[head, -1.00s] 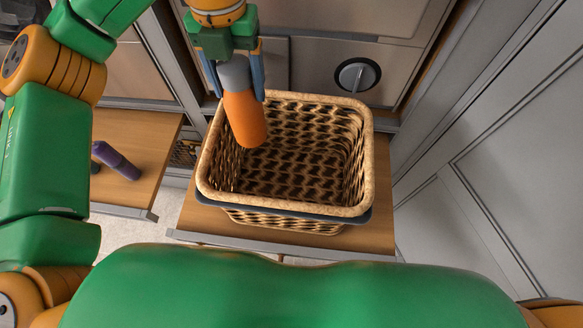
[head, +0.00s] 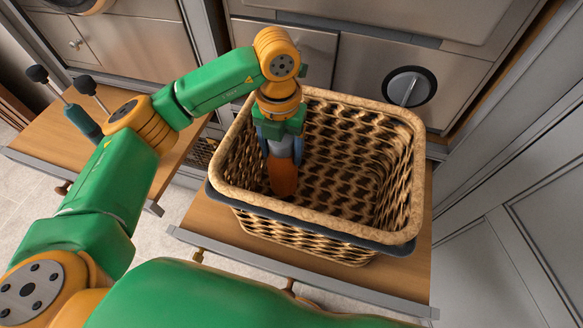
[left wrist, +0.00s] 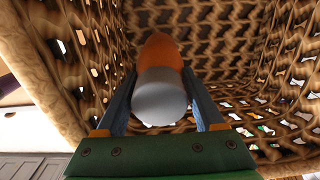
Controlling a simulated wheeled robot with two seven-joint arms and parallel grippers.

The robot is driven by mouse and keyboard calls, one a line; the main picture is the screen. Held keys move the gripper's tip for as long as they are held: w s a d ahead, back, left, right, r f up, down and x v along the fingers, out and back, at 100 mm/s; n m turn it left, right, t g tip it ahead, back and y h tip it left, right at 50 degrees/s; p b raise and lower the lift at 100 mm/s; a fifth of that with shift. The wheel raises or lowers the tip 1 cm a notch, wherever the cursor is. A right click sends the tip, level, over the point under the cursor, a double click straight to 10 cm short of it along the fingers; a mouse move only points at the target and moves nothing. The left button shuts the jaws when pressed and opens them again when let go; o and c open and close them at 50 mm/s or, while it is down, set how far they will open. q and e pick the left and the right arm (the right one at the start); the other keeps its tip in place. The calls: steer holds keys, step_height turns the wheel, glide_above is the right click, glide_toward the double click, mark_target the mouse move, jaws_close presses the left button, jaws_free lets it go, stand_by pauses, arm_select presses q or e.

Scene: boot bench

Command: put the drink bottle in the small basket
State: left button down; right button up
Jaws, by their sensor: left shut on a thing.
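The drink bottle (head: 283,178) is orange with a grey cap. My left gripper (head: 282,152) is shut on its grey cap end and holds it inside the small basket, near the left wall. The small basket (head: 330,226) is woven wicker with a pale rim and stands on a wooden bench. In the left wrist view the bottle (left wrist: 160,52) points away between the two fingers, with woven walls around it. I cannot tell whether the bottle touches the basket floor. My right gripper is not in view.
A wooden bench top (head: 195,215) carries the basket. Another wooden surface at left holds a teal tool-like thing (head: 82,122). Metal cabinet fronts with a round dial (head: 409,88) stand behind. A grey panel wall closes the right side. The basket's right half is empty.

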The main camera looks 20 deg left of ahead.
arm_select(q)
steer(key=shift+f, duration=2)
jaws_free()
steer(key=shift+r, duration=0.1)
step_height(320, 180, up, 12)
steer(key=shift+r+b, duration=0.15)
steer(key=shift+b, duration=0.15)
